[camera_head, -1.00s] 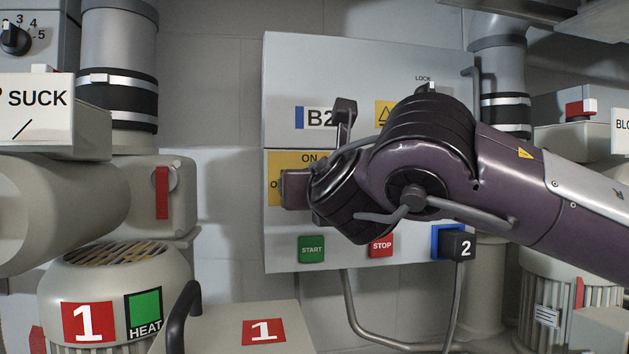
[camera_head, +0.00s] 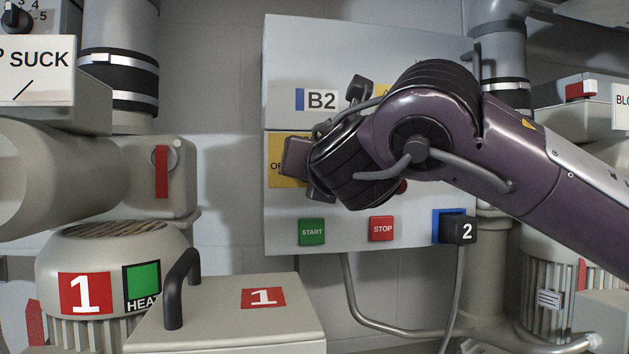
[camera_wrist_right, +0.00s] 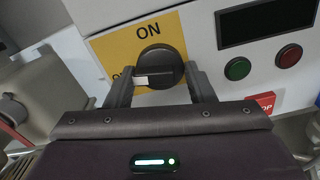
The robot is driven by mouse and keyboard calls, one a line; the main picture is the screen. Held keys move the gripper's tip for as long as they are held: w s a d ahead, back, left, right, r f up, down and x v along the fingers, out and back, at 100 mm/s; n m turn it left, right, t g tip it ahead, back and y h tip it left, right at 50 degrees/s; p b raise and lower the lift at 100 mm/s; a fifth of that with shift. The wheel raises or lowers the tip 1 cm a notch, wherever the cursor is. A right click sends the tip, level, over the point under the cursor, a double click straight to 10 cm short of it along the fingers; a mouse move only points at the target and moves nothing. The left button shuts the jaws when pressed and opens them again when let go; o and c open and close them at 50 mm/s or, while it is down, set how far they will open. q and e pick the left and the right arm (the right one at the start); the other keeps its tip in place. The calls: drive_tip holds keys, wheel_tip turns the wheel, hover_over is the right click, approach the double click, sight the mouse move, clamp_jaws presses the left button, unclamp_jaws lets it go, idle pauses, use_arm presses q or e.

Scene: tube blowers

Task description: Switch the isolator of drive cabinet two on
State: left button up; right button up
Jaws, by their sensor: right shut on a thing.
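The grey drive cabinet marked B2 (camera_head: 352,60) stands upright ahead of me. Its isolator is a round black knob (camera_wrist_right: 172,62) on a yellow plate (camera_wrist_right: 118,45) with ON at the top and an OFF label, partly hidden, at the left. The knob's white pointer (camera_wrist_right: 155,79) points left, towards the OFF side. My right gripper (camera_wrist_right: 158,85) is shut on the knob's handle, one finger on each side. In the head view my right wrist hides the knob and most of the plate. My left gripper is not in view.
Below the isolator are a green START button (camera_head: 312,231) and a red STOP button (camera_head: 382,228). A black block marked 2 (camera_head: 459,230) sits at a blue square on the cabinet's lower right. A machine marked 1 (camera_head: 88,293) and a black-handled box (camera_head: 225,325) stand front left.

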drive_tip(key=shift+f+m+b, duration=0.1)
drive_tip(key=shift+m+b, duration=4.7)
drive_tip(key=shift+m, duration=2.9)
drive_tip(key=o, duration=1)
